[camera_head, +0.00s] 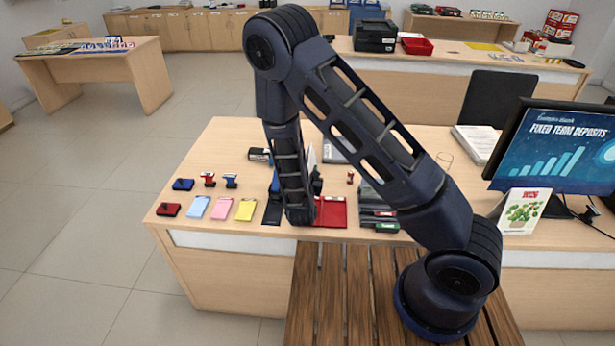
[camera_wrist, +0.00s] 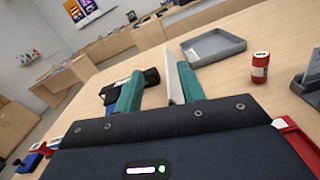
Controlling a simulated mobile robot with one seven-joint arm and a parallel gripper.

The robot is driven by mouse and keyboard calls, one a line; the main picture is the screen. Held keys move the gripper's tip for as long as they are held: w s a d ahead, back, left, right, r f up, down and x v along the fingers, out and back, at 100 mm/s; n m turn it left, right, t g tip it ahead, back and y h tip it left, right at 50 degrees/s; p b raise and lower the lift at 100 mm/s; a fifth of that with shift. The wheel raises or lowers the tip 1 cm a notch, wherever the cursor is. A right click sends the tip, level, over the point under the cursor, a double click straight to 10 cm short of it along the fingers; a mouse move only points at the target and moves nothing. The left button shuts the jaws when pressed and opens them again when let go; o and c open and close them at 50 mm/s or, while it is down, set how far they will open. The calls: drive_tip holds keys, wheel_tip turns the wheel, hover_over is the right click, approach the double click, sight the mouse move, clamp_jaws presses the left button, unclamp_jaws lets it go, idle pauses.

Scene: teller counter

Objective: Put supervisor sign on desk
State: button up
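My gripper (camera_wrist: 159,71) shows in the wrist view with its two teal fingers apart. A thin, pale upright panel (camera_wrist: 173,75) stands between the fingers, close to the right one. It is seen nearly edge-on, so I cannot read it or tell whether it is the supervisor sign. A gap shows between it and the left finger. In the head view, a sliver of a pale panel (camera_head: 311,158) shows beside my arm; my fingers are hidden there. The desk (camera_head: 232,140) is a light wood counter below my arm.
A grey tray (camera_wrist: 213,47) and a red-and-white cylinder (camera_wrist: 260,67) stand beyond my gripper. A black object (camera_wrist: 150,77) lies behind the left finger. Stamps, pads and coloured notes (camera_head: 221,208) fill the desk's front left. A monitor (camera_head: 555,150) stands right. The back left desktop looks clear.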

drive_tip(key=shift+r, duration=1)
drive_tip(key=shift+d, duration=0.1)
